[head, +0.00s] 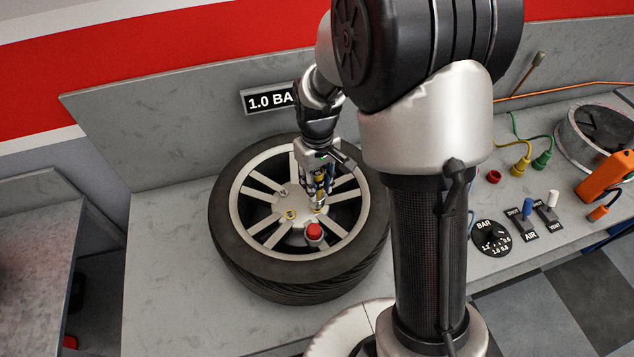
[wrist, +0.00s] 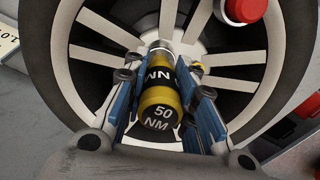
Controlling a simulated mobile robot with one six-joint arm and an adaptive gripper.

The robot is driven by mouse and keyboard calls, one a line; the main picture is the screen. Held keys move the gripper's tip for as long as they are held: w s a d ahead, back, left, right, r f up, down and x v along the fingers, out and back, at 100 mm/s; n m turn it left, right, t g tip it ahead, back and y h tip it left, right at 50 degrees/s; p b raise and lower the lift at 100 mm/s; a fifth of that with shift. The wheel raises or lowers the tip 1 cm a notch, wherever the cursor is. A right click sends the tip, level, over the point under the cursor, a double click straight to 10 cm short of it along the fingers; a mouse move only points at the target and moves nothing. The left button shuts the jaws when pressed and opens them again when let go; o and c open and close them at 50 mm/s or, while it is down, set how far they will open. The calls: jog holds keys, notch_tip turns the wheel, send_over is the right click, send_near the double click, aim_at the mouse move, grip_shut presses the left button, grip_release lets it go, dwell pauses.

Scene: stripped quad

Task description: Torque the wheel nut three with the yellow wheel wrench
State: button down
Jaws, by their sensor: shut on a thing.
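My gripper (wrist: 165,105) is shut on the yellow wheel wrench (wrist: 158,106), a yellow and black cylinder marked "50 NM" in the wrist view. In the head view my gripper (head: 318,185) is over the hub of the wheel (head: 232,250), which lies flat on the bench. The wrench's silver end points down at the hub. I cannot tell whether it is seated on a nut. One yellow-ringed nut (head: 290,215) shows left of the wrench. A red cap (head: 314,232) stands on the wheel in front of the hub. The other nuts are hidden or unclear.
A sign reading "1.0 BA" (head: 268,100) is on the panel behind. A BAR dial (head: 491,238), AIR switches (head: 525,222) and an orange tool (head: 605,174) are to the right. Bare bench (head: 165,280) lies left of the wheel.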

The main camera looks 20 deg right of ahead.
aim_at(317, 171)
jog(key=shift+r, duration=0.3)
jog(key=shift+r+p, duration=1.7)
jog(key=shift+r, duration=0.3)
jog(key=shift+r, duration=0.25)
notch_tip(317, 171, up, 8)
jog(key=p, duration=0.4)
jog(key=shift+f+p, duration=0.15)
jog(key=shift+p, duration=0.25)
jog(key=f+m+b, duration=0.1)
jog(key=f+b, duration=0.3)
jog(key=w+f+m+b, duration=0.1)
jog(key=f+b, duration=0.3)
jog(key=w+f+m+b, duration=0.1)
jog(key=f+b, duration=0.3)
jog(key=shift+b, duration=0.4)
